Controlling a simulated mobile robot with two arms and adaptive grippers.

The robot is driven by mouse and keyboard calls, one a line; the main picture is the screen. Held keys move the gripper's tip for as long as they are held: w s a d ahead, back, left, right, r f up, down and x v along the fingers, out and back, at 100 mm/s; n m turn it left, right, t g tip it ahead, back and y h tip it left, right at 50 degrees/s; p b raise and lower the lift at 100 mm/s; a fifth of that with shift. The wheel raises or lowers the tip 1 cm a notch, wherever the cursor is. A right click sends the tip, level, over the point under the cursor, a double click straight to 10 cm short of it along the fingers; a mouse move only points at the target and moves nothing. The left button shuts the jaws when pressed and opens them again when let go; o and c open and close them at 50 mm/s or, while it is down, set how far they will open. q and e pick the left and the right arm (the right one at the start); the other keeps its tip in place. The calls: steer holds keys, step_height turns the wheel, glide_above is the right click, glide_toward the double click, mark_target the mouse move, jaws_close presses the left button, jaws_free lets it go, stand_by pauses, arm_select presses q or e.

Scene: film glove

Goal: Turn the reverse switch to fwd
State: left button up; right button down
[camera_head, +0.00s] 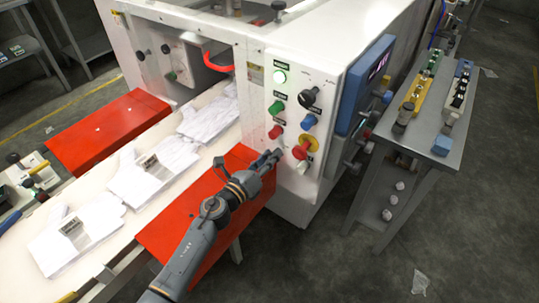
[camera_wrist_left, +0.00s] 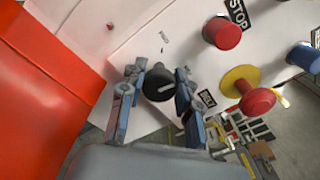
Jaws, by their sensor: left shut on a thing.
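The reverse switch is a black round knob (camera_wrist_left: 158,84) with a pale pointer line, low on the white control panel (camera_head: 300,85). In the left wrist view, the fingers of my left gripper (camera_wrist_left: 159,74) sit on either side of the knob, shut on it. In the head view my left gripper (camera_head: 268,160) reaches the panel's lower left, and its fingers hide most of the knob. Small dark marks are printed beside the knob, too small to read. My right gripper is not in view.
A red stop button (camera_wrist_left: 222,33) and a red emergency button on a yellow ring (camera_wrist_left: 257,101) are close to the knob. A red guard plate (camera_head: 180,215) lies under my left arm. A grey side table (camera_head: 440,150) stands at the right.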

arm_select(q)
steer(key=n+p, duration=0.1)
steer(key=n, duration=0.4)
steer(key=shift+a+n, duration=0.1)
steer(key=shift+n, duration=0.2)
steer(key=n+p, duration=0.1)
steer(key=n, duration=0.3)
steer(key=shift+f, duration=0.1)
steer(key=shift+n, duration=0.5)
steer(key=o, duration=1.1)
steer(key=shift+f, duration=0.1)
steer(key=shift+o, duration=0.2)
steer(key=v, duration=1.2)
